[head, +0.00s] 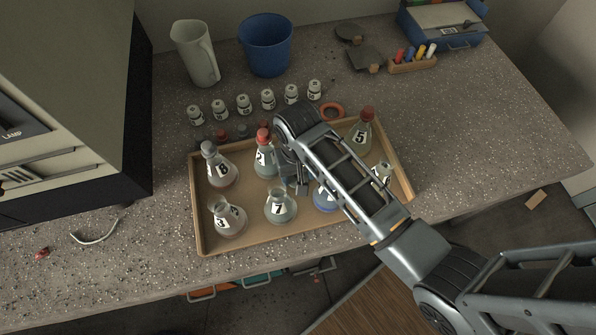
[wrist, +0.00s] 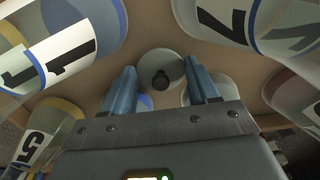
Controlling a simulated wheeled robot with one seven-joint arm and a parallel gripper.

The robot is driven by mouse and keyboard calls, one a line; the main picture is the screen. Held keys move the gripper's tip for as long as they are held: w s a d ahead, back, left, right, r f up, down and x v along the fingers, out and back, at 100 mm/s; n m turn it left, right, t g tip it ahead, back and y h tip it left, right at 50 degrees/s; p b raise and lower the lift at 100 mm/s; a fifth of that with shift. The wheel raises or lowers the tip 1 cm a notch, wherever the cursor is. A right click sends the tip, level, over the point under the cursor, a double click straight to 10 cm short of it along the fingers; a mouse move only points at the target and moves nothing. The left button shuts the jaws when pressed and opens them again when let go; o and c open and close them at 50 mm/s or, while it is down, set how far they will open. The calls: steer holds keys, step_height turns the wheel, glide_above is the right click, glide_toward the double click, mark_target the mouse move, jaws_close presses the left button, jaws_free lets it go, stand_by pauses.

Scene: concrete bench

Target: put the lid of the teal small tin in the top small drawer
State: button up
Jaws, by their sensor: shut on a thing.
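My gripper (head: 299,188) is low among the flasks over the wooden tray in the head view. In the wrist view its two blue fingers (wrist: 162,68) are closed on a small round grey piece with a dark knob (wrist: 161,58), which looks like a lid. The arm and gripper hide this piece in the head view. I cannot make out the teal small tin in either view. I cannot tell which drawer is the top small drawer; a teal drawer front (head: 262,278) shows under the bench edge.
The tray (head: 200,225) holds several numbered flasks, such as flask 7 (head: 280,207) and flask 5 (head: 362,132), close around my gripper. Several small white jars (head: 268,99), a jug (head: 195,55) and a blue bucket (head: 266,45) stand behind.

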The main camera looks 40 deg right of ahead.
steer(key=shift+f, duration=0.15)
steer(key=o, duration=1)
steer(key=shift+o, duration=0.2)
